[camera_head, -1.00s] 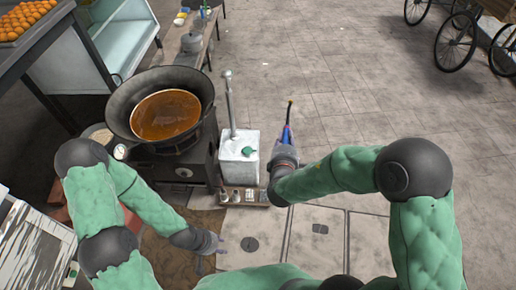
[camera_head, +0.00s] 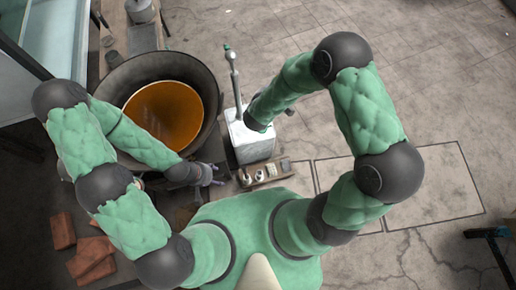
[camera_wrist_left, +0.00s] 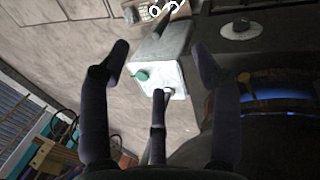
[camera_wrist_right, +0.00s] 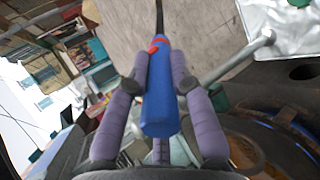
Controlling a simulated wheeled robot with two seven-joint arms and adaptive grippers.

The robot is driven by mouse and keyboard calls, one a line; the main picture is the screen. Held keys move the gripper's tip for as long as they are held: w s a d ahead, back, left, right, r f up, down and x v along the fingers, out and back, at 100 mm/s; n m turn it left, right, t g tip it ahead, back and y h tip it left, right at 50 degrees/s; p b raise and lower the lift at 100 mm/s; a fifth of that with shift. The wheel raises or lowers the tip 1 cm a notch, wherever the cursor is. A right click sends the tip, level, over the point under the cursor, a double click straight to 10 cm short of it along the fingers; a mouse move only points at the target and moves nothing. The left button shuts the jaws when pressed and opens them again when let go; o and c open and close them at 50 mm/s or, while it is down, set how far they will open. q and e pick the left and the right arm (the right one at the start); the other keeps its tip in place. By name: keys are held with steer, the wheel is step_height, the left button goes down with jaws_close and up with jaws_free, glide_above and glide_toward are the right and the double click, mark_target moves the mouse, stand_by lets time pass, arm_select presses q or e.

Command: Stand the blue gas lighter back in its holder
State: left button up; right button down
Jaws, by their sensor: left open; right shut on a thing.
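The blue gas lighter (camera_wrist_right: 158,95) shows in the right wrist view, with a red band and a thin black nozzle pointing to the top of the picture. My right gripper (camera_wrist_right: 160,65) is shut on it, fingers on both sides of the blue body. In the head view my right forearm hides the lighter and most of that gripper. My left gripper (camera_head: 215,176) is open and empty beside the wok; its spread fingers also show in the left wrist view (camera_wrist_left: 158,62). I cannot tell for certain which thing is the lighter's holder.
A white box (camera_head: 250,146) with a grey upright pole (camera_head: 235,78) stands right of the wok (camera_head: 207,85). A small wooden rack (camera_head: 277,172) with several little items sits in front of it. Bricks (camera_head: 92,255) lie at lower left. The floor at right is largely clear.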

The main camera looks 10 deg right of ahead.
steer(key=s+a+f+m+g+y+p, duration=0.1)
steer(key=s+a+f+m+g+y, duration=0.2)
steer(key=f, duration=0.6)
steer(key=s+a+f+m+g+y+p, duration=0.15)
steer(key=s+f+m+g, duration=0.35)
steer(key=f, duration=0.5)
steer(key=s+a+f+m+g+y, duration=0.1)
steer(key=s+a+f+m+g, duration=0.15)
steer(key=s+f, duration=0.45)
step_height(320, 180, down, 17)
steer(key=w+b, duration=0.1)
steer(key=b, duration=1)
steer(key=shift+w+a+n+t, duration=0.3)
steer(key=shift+n+t, duration=0.05)
steer(key=c, duration=1)
jaws_free()
